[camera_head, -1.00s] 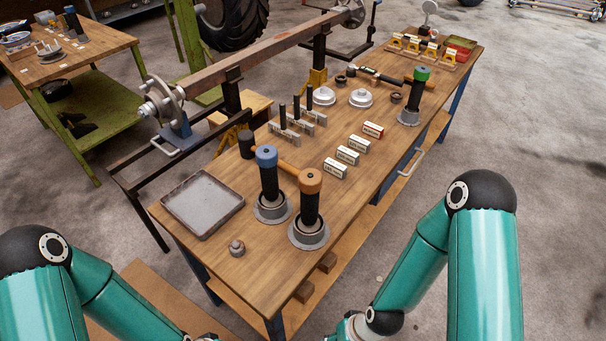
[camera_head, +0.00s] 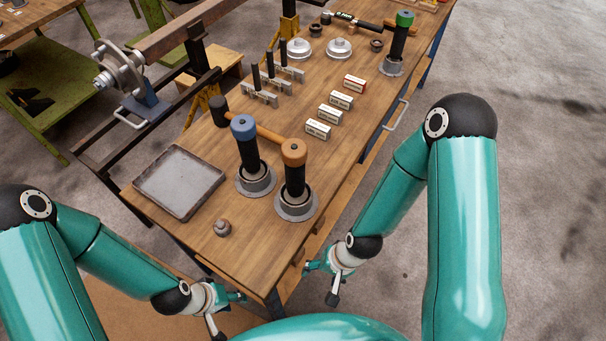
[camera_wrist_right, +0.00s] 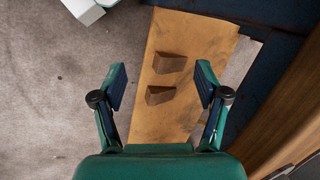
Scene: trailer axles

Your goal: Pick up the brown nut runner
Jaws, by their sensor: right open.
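The brown nut runner (camera_head: 294,170) stands upright in a grey round base near the front right edge of the workbench. Its cap is orange-brown and its body black. A blue-capped one (camera_head: 247,150) stands just left of it, and a green-capped one (camera_head: 399,40) at the far end. My right gripper (camera_head: 323,282) is beside the bench's front edge, apart from the nut runner; in the right wrist view it (camera_wrist_right: 160,86) is open and empty above the lower shelf. My left gripper (camera_head: 230,316) is low in front of the bench; its jaws are too small to judge.
A grey tray (camera_head: 180,182) and a small nut (camera_head: 222,228) lie on the bench (camera_head: 255,215). A mallet (camera_head: 268,134) lies behind the nut runners. Several small boxes (camera_head: 330,115) stand farther back. Wooden blocks (camera_wrist_right: 160,95) rest on the lower shelf.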

